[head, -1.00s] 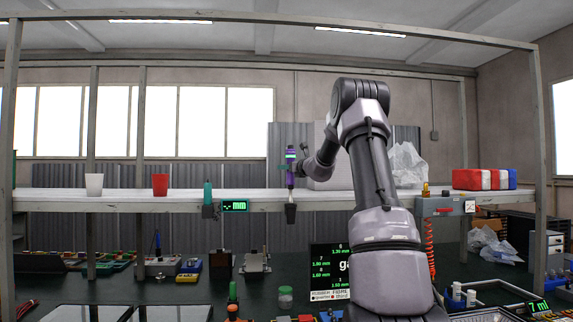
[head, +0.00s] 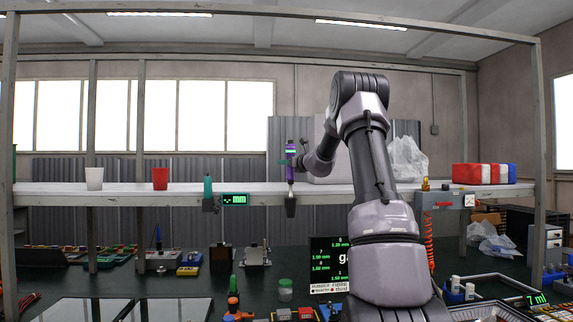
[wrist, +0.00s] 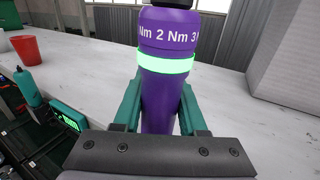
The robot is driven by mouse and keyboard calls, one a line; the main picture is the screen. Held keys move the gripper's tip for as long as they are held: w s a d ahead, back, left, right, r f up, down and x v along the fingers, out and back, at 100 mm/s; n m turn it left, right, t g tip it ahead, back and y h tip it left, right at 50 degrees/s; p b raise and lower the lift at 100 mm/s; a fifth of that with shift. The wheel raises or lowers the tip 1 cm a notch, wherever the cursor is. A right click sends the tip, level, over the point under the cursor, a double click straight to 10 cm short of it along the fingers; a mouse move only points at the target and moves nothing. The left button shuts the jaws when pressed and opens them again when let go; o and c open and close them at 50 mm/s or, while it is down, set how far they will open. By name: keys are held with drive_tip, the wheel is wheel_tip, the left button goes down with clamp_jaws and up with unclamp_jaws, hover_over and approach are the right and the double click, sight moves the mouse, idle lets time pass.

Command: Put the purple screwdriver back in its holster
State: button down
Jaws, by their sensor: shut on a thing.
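The purple screwdriver (head: 290,163) stands upright over the shelf's front edge, with a glowing green ring near its top. My gripper (head: 293,160) is shut on its handle. In the wrist view the teal fingers of my gripper (wrist: 160,112) press on both sides of the purple screwdriver (wrist: 165,85), just below the green ring; its lower end is hidden there. A dark holster (head: 291,208) hangs on the shelf edge directly below the screwdriver. I cannot tell whether the shaft's tip is inside it.
A teal tool (head: 208,188) stands in another holder to the left, beside a small green "mm" display (head: 235,199). A red cup (head: 160,179) and a white cup (head: 94,179) stand on the shelf (head: 125,187). A grey box (wrist: 288,60) stands close on the right in the wrist view.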

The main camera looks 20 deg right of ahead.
drive_tip(key=shift+f, duration=3.65)
drive_tip(key=shift+c, duration=2.2)
unclamp_jaws()
drive_tip(key=shift+o, duration=0.3)
drive_tip(key=s+d, duration=0.1)
drive_tip(key=s, duration=0.9)
drive_tip(key=shift+s+d, duration=0.35)
drive_tip(key=shift+d, duration=0.05)
